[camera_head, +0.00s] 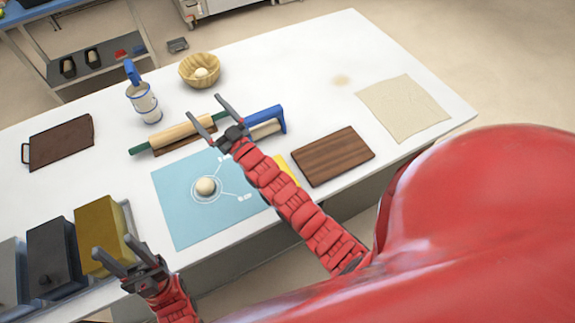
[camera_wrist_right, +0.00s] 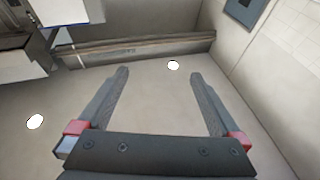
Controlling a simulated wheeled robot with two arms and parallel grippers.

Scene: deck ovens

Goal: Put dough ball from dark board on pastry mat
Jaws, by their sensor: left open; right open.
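A pale dough ball (camera_head: 205,186) sits on the light-blue pastry mat (camera_head: 180,222), inside a printed circle. The dark brown board (camera_head: 333,156) lies right of the mat and its top is bare. My right gripper (camera_head: 204,106) is open and empty, beyond the mat near the rolling pin; its forearm crosses over the mat's right edge. In the right wrist view its two fingers (camera_wrist_right: 158,76) are apart with nothing between them. My left gripper (camera_head: 113,246) is open and empty at the table's near left, by the yellow-lidded bin.
A rolling pin (camera_head: 180,133), blue-handled tool (camera_head: 268,119), sifter (camera_head: 145,102) and basket with a pale ball (camera_head: 200,73) stand behind the mat. Bins (camera_head: 60,260) line the near left. A second brown board (camera_head: 61,142) lies far left, a cloth (camera_head: 404,107) right.

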